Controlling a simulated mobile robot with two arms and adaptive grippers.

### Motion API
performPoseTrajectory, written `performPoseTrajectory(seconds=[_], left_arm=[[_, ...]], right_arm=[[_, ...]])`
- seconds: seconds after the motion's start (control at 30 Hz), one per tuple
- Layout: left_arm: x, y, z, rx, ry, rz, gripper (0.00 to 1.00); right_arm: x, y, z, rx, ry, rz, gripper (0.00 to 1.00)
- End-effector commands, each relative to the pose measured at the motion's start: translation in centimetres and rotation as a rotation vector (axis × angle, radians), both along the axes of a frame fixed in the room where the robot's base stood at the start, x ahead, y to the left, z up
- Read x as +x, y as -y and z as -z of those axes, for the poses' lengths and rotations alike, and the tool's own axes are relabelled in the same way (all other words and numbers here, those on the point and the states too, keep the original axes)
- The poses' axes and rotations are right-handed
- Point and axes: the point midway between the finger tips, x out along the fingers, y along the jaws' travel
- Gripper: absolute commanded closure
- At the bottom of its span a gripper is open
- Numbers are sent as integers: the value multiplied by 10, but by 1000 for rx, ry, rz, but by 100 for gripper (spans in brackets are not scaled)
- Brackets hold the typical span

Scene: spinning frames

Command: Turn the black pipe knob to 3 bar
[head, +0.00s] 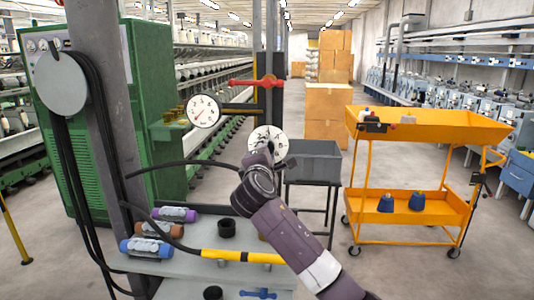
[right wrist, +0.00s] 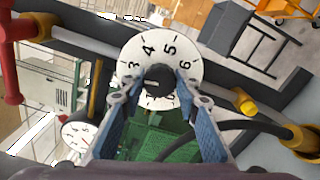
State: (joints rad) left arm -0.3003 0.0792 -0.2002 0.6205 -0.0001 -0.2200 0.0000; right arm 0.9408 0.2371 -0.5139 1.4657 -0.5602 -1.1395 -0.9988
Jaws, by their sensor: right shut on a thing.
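The black pipe knob (right wrist: 158,80) sits at the centre of a round white dial (right wrist: 160,50). In the right wrist view the numbers 3, 4, 5 and 6 show around the dial's upper part; its lower part is partly covered by my fingers. My right gripper (right wrist: 155,88) has its two blue fingers on either side of the knob, shut on it. In the head view my right arm reaches up to the dial (head: 258,135), and its wrist hides the knob. A pointer mark on the knob cannot be made out. My left gripper is not in view.
A white gauge (head: 202,111) with a red needle stands left of the dial. A red valve handle (head: 256,84) is above it. Black hoses hang at the left near a green cabinet (head: 155,80). A grey bin (head: 315,160) and an orange cart (head: 425,125) stand to the right.

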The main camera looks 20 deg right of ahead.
Motion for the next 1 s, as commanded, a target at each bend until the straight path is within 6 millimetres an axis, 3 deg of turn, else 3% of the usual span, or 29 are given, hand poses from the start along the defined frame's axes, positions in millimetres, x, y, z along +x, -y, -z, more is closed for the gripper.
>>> performPoseTrajectory(seconds=[0.33,0.87,0.9,1.0], left_arm=[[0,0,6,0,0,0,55],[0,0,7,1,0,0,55],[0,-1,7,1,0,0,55],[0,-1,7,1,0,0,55]], right_arm=[[0,-1,3,126,57,-1,95],[0,0,3,146,66,1,95],[0,0,3,145,65,1,68],[0,0,3,145,66,0,57]])
